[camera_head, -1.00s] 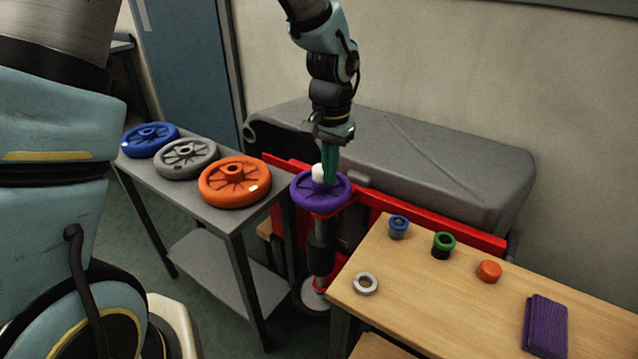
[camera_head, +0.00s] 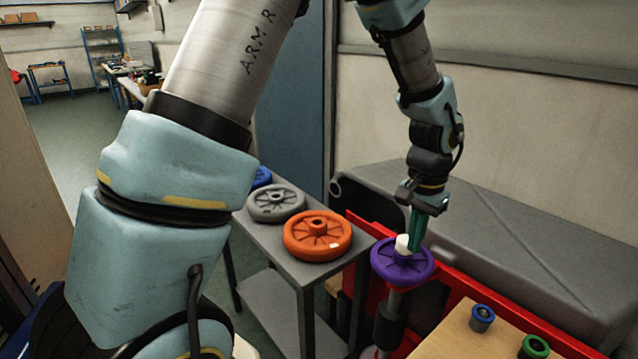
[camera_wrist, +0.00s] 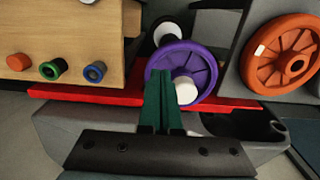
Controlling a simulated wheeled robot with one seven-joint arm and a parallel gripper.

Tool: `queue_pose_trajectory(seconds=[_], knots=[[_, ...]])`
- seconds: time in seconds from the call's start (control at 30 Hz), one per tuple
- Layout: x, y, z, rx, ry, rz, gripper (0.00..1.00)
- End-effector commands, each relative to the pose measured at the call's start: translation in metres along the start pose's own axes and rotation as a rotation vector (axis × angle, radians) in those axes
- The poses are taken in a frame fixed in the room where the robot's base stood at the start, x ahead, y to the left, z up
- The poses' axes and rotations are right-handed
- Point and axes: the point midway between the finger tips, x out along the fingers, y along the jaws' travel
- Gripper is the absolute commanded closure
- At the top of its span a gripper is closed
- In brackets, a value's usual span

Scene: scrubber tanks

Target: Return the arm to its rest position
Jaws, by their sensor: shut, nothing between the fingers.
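My gripper (camera_head: 415,246) has green fingers that are shut with nothing between them. It points down just above the purple wheel (camera_head: 389,262), beside the white cap (camera_head: 403,243) at the wheel's middle. I cannot tell whether the fingertips touch the wheel or cap. In the wrist view the closed fingers (camera_wrist: 160,85) overlap the near side of the purple wheel (camera_wrist: 200,58), with the white cap (camera_wrist: 186,91) to their right. My arm is stretched out across the head view.
A grey side table (camera_head: 308,272) carries an orange wheel (camera_head: 335,240), a grey wheel (camera_head: 290,207) and a partly hidden blue wheel (camera_head: 262,178). A red frame (camera_head: 468,290) and grey tank (camera_head: 500,240) stand behind. A wooden table (camera_head: 450,340) holds blue (camera_head: 482,318) and green (camera_head: 534,347) rings.

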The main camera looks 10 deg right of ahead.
Motion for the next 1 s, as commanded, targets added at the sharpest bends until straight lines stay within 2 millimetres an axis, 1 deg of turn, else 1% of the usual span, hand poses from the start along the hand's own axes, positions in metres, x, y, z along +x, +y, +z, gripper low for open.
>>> queue_pose_trajectory(seconds=[0.07, 0.17, 0.2, 0.27, 0.3, 0.37, 0.4, 0.47, 0.5, 0.6, 0.7, 0.8, 1.0], knots=[[-0.005, -0.019, 0.009, -0.044, 0.006, -0.005, 1.00], [-0.014, -0.060, 0.035, -0.151, 0.017, -0.012, 1.00], [-0.018, -0.080, 0.050, -0.208, 0.025, -0.017, 1.00], [-0.026, -0.112, 0.079, -0.312, 0.038, -0.023, 1.00], [-0.031, -0.131, 0.101, -0.383, 0.047, -0.028, 1.00], [-0.037, -0.156, 0.136, -0.494, 0.061, -0.035, 1.00], [-0.040, -0.170, 0.160, -0.565, 0.071, -0.040, 1.00], [-0.044, -0.185, 0.194, -0.667, 0.085, -0.046, 1.00], [-0.046, -0.191, 0.214, -0.727, 0.093, -0.050, 1.00], [-0.050, -0.200, 0.254, -0.850, 0.112, -0.057, 1.00], [-0.051, -0.203, 0.277, -0.924, 0.124, -0.062, 1.00], [-0.051, -0.203, 0.287, -0.956, 0.129, -0.063, 1.00], [-0.051, -0.203, 0.287, -0.956, 0.129, -0.063, 1.00]])
